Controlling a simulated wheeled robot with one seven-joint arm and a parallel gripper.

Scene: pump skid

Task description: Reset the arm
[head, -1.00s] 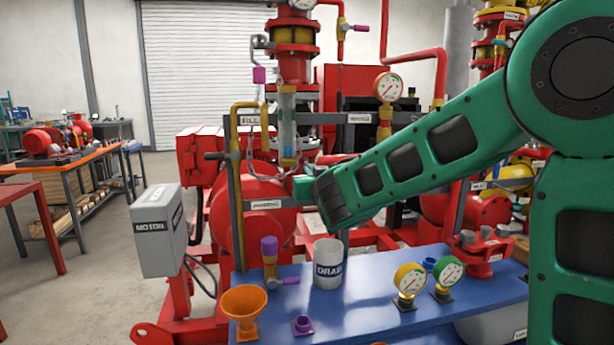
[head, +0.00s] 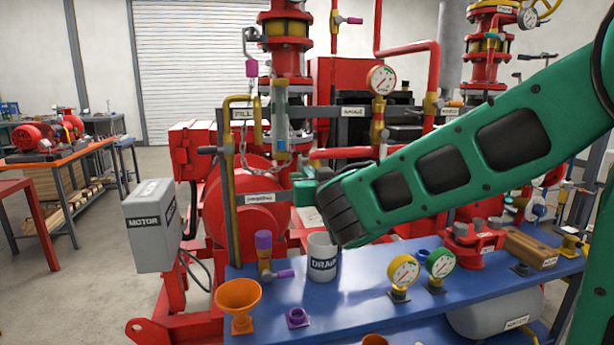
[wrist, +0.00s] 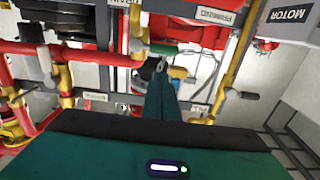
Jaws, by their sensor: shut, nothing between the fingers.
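My green arm crosses the head view from the right edge to the middle, above the blue bench (head: 350,285).
On the bench stand an orange funnel (head: 239,299), a purple-capped valve (head: 264,255), a purple fitting (head: 297,317), a yellow gauge (head: 403,271) and a green gauge (head: 439,263). A grey MOTOR box (head: 151,225) stands left. Open floor lies at far left.

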